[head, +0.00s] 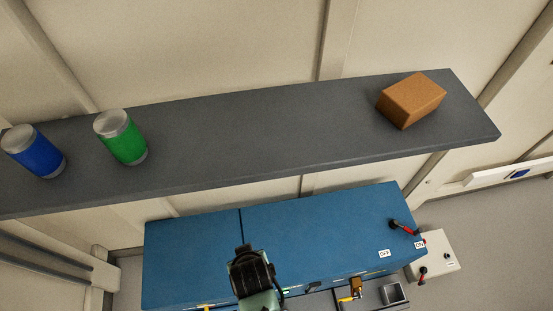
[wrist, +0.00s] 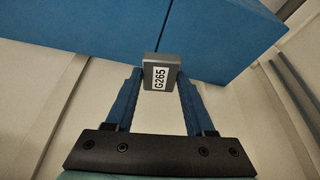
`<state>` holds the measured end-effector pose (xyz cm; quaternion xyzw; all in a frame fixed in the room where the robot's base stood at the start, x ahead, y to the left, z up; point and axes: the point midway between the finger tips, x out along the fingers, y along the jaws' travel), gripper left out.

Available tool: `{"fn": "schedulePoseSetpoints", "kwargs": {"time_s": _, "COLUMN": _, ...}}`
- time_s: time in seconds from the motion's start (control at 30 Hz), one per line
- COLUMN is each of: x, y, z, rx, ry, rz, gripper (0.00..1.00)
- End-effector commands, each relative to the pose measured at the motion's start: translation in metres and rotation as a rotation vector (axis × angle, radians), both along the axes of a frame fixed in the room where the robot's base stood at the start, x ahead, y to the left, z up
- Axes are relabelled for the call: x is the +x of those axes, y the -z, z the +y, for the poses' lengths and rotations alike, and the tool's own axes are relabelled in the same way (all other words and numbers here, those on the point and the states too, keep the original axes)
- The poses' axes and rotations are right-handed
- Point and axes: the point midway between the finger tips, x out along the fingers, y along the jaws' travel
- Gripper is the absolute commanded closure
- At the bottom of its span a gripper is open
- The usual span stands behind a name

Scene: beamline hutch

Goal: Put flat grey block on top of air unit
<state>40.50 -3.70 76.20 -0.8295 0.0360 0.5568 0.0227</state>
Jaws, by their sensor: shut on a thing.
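My gripper (wrist: 160,80) is shut on a small grey block (wrist: 150,70) with a white "G265" label, seen between its blue fingertips in the wrist view. In that view the block overlaps the edge of a large blue surface; I cannot tell whether they touch. In the head view my gripper (head: 249,262) is over the front part of a long blue cabinet (head: 320,222), and the block cannot be made out there. The cabinet has a flat, bare top with a dark seam. No label names it as the air unit.
A grey shelf (head: 250,135) runs above and behind the cabinet. It carries a blue can (head: 34,152), a green can (head: 122,138) and an orange-brown box (head: 411,99). A red-tipped lever (head: 405,226) stands at the cabinet's right end, beside a pale switch box (head: 438,254).

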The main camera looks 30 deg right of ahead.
Motion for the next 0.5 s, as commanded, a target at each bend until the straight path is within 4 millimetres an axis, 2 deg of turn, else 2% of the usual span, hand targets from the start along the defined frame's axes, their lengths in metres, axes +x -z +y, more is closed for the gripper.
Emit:
{"fn": "schedulePoseSetpoints", "kwargs": {"time_s": 0.03, "x": 0.005, "y": 0.024, "z": -0.007, "rx": -0.001, "ry": 0.017, "rz": -0.005, "gripper": 1.00}}
{"fn": "schedulePoseSetpoints", "kwargs": {"time_s": 0.5, "x": 0.026, "y": 0.104, "z": -0.064, "rx": 0.000, "ry": 0.141, "rz": -0.005, "gripper": 1.00}}
